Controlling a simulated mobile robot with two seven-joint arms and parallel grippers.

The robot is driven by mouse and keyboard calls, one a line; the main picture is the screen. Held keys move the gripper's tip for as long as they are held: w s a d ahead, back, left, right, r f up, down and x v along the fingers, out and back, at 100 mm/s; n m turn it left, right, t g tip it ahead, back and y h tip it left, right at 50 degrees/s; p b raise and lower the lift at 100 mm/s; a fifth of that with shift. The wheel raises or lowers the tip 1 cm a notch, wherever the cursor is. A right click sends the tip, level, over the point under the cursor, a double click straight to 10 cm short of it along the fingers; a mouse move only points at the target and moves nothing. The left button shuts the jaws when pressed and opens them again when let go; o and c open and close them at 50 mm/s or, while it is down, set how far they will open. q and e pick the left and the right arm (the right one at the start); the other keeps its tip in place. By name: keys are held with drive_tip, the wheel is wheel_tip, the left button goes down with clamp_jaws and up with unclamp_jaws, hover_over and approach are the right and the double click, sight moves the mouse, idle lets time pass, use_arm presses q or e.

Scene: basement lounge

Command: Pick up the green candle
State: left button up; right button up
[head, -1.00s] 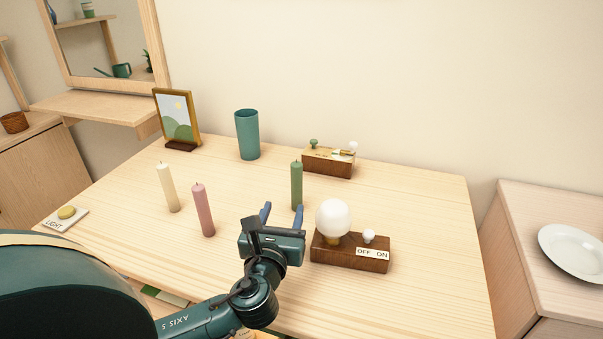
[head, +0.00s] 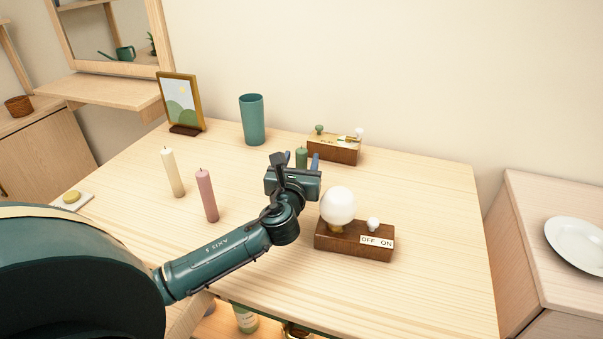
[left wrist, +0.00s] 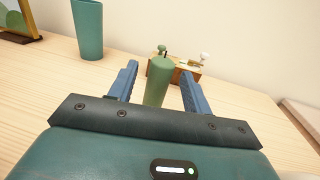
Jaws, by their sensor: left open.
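The green candle (head: 301,156) stands upright on the table; in the head view only its top shows above my left gripper (head: 301,160), which hides the rest. In the left wrist view the candle (left wrist: 158,82) stands between the two blue fingers of my left gripper (left wrist: 160,85). The fingers are open, with a gap on each side of the candle. Its lower part is hidden by the gripper body. My right gripper does not show.
A lamp with a round white bulb (head: 338,205) stands close to the right of my left gripper. A pink candle (head: 208,196) and a cream candle (head: 173,174) stand to the left. Behind are a teal cup (head: 252,120), a picture frame (head: 181,104) and a wooden box (head: 333,149).

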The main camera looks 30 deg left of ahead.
use_arm(q)
drive_tip(key=shift+x, duration=0.95)
clamp_jaws()
wheel_tip(320, 180, up, 10)
drive_tip(key=shift+p, duration=1.2)
drive_tip(key=shift+s, duration=0.1)
